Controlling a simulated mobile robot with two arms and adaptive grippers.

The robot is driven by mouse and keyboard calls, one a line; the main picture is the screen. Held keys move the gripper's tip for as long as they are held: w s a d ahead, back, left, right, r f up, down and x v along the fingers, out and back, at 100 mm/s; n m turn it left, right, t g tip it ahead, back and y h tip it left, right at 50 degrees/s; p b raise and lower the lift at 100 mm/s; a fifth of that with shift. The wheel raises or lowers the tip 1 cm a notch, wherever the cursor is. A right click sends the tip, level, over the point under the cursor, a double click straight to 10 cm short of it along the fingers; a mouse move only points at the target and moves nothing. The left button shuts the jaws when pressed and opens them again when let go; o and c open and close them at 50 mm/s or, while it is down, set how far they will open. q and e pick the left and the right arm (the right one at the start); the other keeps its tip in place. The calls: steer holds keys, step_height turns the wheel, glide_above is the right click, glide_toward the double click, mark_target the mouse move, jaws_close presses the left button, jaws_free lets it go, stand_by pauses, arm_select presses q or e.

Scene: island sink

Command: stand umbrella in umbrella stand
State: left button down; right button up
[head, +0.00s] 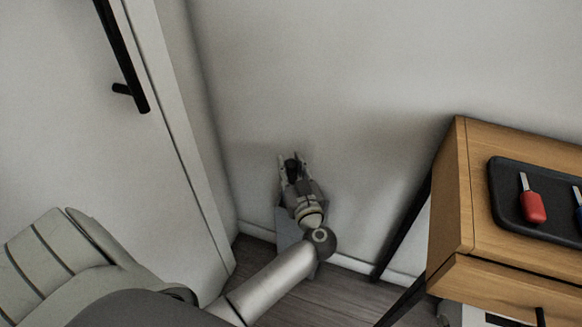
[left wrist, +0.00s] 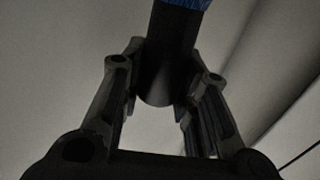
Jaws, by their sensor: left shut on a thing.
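My left gripper (head: 293,162) points toward the wall in the head view and is shut on the dark handle of the umbrella (head: 291,172). In the left wrist view the umbrella (left wrist: 168,55) is a black cylinder between the two fingers, with blue at the top edge. Most of the umbrella is hidden. A grey box-like umbrella stand (head: 284,228) is on the floor in the corner, partly covered by my left gripper and wrist. I cannot tell whether the umbrella's lower end is inside it. My right gripper is not in view.
A white door (head: 85,150) with a black bar handle (head: 128,70) is at the left. A wooden cabinet (head: 457,200) on black legs stands at the right, bearing a black tray (head: 508,205) with a red key (head: 532,205). The wall is close behind the stand.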

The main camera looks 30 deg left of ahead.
arm_select(q)
steer(key=c, duration=1.1)
jaws_free()
steer(key=shift+f, duration=0.15)
